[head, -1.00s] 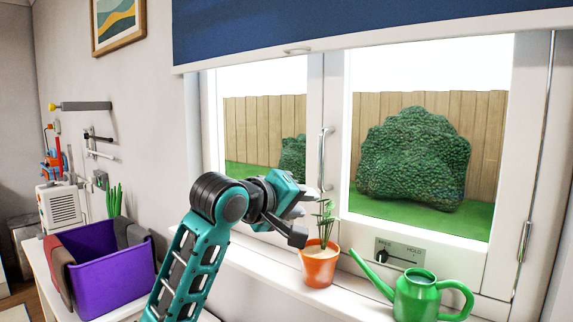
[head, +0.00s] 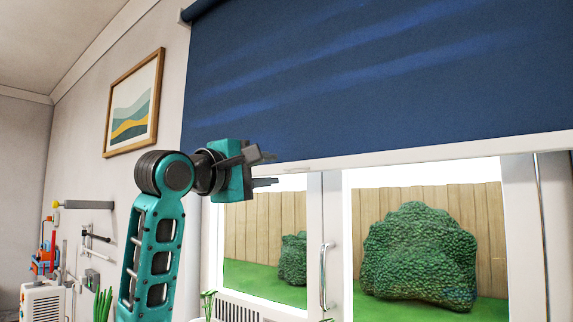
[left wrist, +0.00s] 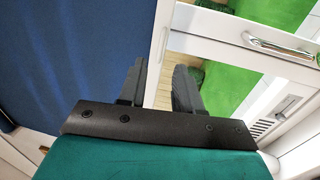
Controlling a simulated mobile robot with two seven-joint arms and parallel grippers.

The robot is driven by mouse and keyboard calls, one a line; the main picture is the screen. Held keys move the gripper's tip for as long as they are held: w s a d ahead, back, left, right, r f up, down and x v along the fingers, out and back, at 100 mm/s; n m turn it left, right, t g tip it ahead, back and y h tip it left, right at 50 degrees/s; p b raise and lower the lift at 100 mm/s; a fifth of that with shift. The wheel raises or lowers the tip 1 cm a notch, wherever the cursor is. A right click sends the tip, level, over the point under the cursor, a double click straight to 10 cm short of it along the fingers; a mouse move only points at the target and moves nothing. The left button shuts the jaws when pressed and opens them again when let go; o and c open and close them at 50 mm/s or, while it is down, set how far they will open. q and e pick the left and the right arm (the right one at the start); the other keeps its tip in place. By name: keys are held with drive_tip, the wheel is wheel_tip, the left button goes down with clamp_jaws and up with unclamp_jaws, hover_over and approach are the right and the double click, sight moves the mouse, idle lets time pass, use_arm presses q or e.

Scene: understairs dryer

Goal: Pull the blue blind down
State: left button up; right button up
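The blue blind (head: 380,75) hangs over the upper part of the window in the head view, with a pale bottom bar (head: 440,152) and a small pull tab (head: 296,168) at the middle of the bar. My left gripper (head: 273,169) is at bar height, just left of the tab, fingers pointing right. Its two fingers are apart. In the left wrist view the gripper (left wrist: 163,75) shows its fingers apart, with the blind (left wrist: 75,50) to the left and the bar's pale strip between the fingers. Contact cannot be told. My right gripper is not in view.
The window handle (head: 326,277) sits below the blind. A framed picture (head: 134,104) hangs on the left wall, with wall-mounted tools (head: 92,236) below it. Plant tips (head: 207,303) show at the bottom edge. The space right of the gripper is free.

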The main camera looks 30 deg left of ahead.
sight(290, 169)
use_arm(q)
drive_tip(key=w, duration=0.2)
drive_tip(key=w+p, duration=0.1)
drive_tip(key=w, duration=0.3)
drive_tip(key=shift+w+d+r, duration=0.25)
drive_tip(key=shift+d+r, duration=0.05)
drive_tip(key=shift+r, duration=0.1)
clamp_jaws()
idle(1.0)
